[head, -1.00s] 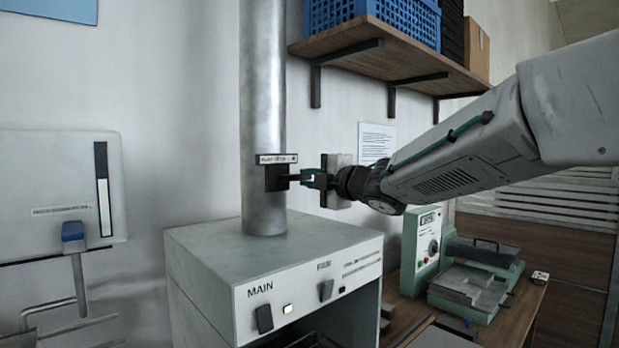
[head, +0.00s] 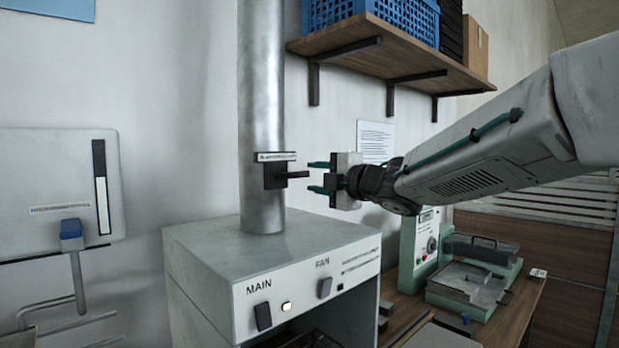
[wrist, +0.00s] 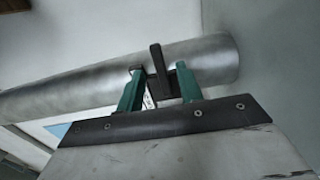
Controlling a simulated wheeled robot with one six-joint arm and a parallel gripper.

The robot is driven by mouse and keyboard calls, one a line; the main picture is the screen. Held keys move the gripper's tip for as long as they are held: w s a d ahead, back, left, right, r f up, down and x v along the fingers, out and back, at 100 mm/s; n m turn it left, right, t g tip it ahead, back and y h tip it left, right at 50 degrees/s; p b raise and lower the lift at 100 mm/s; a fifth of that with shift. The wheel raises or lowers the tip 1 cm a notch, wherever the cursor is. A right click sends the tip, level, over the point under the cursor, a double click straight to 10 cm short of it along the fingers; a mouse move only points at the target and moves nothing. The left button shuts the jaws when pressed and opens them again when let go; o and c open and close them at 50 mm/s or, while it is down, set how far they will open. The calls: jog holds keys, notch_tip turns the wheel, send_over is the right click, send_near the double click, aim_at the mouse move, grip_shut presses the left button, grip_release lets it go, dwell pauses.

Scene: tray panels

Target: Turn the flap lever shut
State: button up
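The flap lever (head: 298,175) is a short black bar on a black block, under a small label on the round metal duct (head: 262,110). It points right, about level across the duct, in the head view. My gripper (head: 311,177) is just right of the lever's tip, its two green fingers apart, one above and one below the lever's line. In the wrist view the lever (wrist: 159,70) shows between the spread fingers (wrist: 160,72), with a gap on each side. The gripper is open and holds nothing.
A grey cabinet (head: 215,250) with MAIN and FAN switches stands under the duct. A wooden shelf (head: 420,65) with a blue crate (head: 375,18) is above my arm. A green device (head: 470,275) stands on the bench at right. A wall panel with a blue-knobbed lever (head: 71,232) is at left.

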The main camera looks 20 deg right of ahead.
aim_at(302, 176)
jog(key=v, duration=0.5)
jog(key=shift+w+a, duration=0.1)
jog(key=shift+w, duration=0.05)
jog(key=x, duration=0.7)
jog(key=shift+w+a, duration=0.2)
jog(key=shift+w, duration=0.15)
jog(key=shift+r+n, duration=0.25)
jog(key=shift+n, duration=0.15)
jog(key=shift+s+d, duration=0.1)
jog(key=shift+s+d+f+m, duration=0.2)
jog(key=shift+s+m, duration=0.1)
jog(key=shift+m, duration=0.1)
jog(key=v, duration=0.7)
jog(key=x, duration=0.8)
jog(key=shift+a, duration=0.1)
jog(key=shift+s+r+n, duration=0.15)
jog(key=shift+r+n, duration=0.35)
jog(key=shift+n, duration=0.5)
